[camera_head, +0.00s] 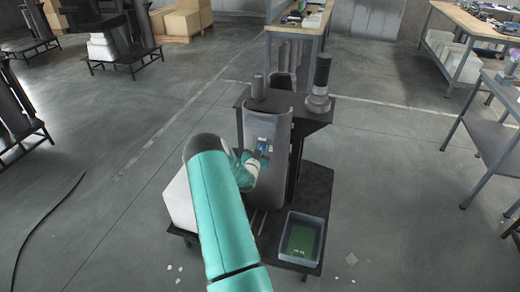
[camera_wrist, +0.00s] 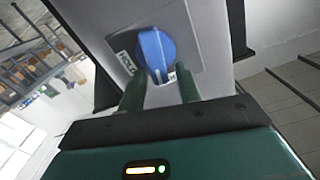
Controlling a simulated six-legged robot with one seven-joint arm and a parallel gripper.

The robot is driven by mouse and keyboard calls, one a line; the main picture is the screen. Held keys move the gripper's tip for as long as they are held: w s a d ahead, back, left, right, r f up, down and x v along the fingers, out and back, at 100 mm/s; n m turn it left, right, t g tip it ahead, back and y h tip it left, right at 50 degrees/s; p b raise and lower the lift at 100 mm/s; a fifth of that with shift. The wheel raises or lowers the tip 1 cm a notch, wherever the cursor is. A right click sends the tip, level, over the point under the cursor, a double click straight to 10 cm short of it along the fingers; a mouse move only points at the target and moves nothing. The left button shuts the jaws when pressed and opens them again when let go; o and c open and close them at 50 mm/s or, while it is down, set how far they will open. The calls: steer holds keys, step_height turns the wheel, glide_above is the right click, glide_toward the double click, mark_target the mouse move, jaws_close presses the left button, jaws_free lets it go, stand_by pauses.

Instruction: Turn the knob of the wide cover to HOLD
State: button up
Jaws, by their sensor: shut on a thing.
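The wide cover (camera_head: 243,120) is a grey, rounded column front that stands upright in the middle of the head view. The blue knob (camera_wrist: 155,48) sits on a light plate (camera_wrist: 182,20) on it; it shows small in the head view (camera_head: 262,148). A white line on the knob points down and slightly right in the wrist view. A label (camera_wrist: 125,62) lies left of the knob; another, right of its lower end, is partly hidden. My gripper (camera_wrist: 160,77) has a dark green finger on each side of the knob's lower end and is shut on it.
A blue-grey bin (camera_head: 322,232) with a green bottom stands on the dark base (camera_head: 316,185) right of the cover. A dark post (camera_head: 321,75) stands behind it to the right. A metal table (camera_head: 495,135) is at the far right. The floor to the left is mostly clear.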

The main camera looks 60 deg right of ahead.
steer(key=m, duration=0.2)
steer(key=s+m, duration=0.1)
steer(key=m, duration=0.1)
steer(key=shift+f+m, duration=0.2)
steer(key=shift+m, duration=0.1)
steer(key=shift+s+d+f+m, duration=0.1)
steer(key=shift+f+m, duration=0.2)
steer(key=shift+m, duration=1.55)
steer(key=shift+s+a+f+m, duration=0.15)
steer(key=shift+f+m, duration=0.15)
steer(key=shift+m, duration=1.5)
steer(key=shift+s+d+f+m, duration=0.15)
steer(key=shift+f+m, duration=0.15)
steer(key=shift+m, duration=1.55)
steer(key=o, duration=0.6)
